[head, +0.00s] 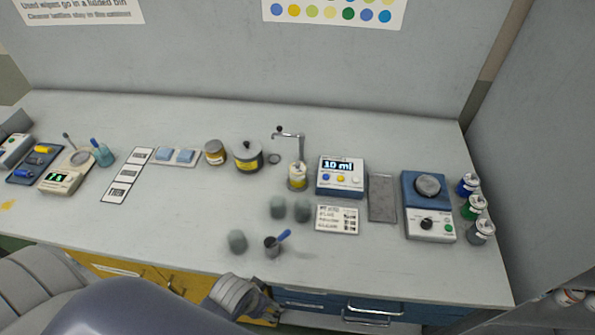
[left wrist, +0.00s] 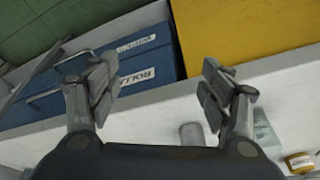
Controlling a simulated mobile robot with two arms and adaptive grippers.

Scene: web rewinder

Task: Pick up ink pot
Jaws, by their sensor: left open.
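No pot is plainly marked as the ink pot. A small dark grey pot (head: 272,248) with a blue-handled tool leaning in it stands near the bench's front edge in the head view. Three plain grey-green pots are close by: one to its left (head: 237,241) and two behind it (head: 278,207) (head: 302,210). My left gripper (head: 245,297) is low in front of the bench edge, apart from these pots. My right gripper is not seen.
The bench (head: 390,265) is clear along its front right. Behind the pots are a dispenser box (head: 341,178) reading 10 ml and a tap stand. A round-plated device (head: 428,208) and several small cans are at right. Blue drawers with handles (head: 375,309) sit below.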

